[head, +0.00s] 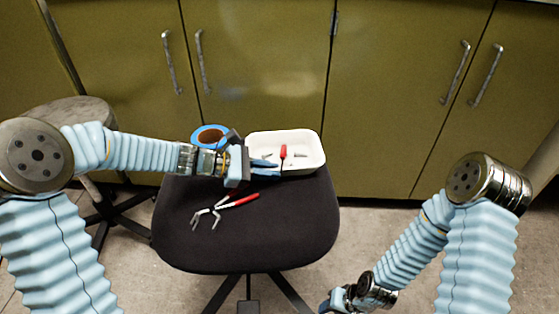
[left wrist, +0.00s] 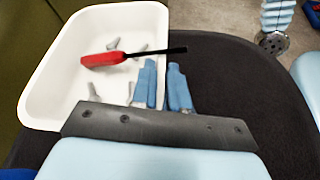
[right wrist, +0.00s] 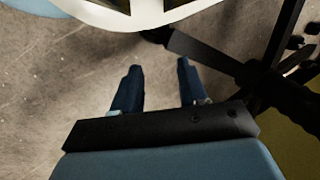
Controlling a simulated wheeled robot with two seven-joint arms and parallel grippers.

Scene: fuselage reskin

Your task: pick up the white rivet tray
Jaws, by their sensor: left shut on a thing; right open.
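The white rivet tray (head: 313,139) sits on the black chair seat at its back right edge. It holds a red-handled tool (head: 283,152) and several small grey rivets; they also show inside the tray (left wrist: 42,95) in the left wrist view. My left gripper (head: 266,167) reaches in from the left at the tray's near left side. Its blue fingers (left wrist: 163,85) are shut on the tray's near wall, one finger inside and one outside. My right gripper (right wrist: 155,88) is open and empty, low over the floor; its fingertips are not clear in the head view.
On the black chair seat (head: 250,240) lie red-handled pliers (head: 222,208), with a blue tape roll (head: 210,136) at the back left. Green cabinets (head: 262,60) with handles stand close behind the chair. A round stool (head: 75,115) is at the left. Bare floor lies at the right.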

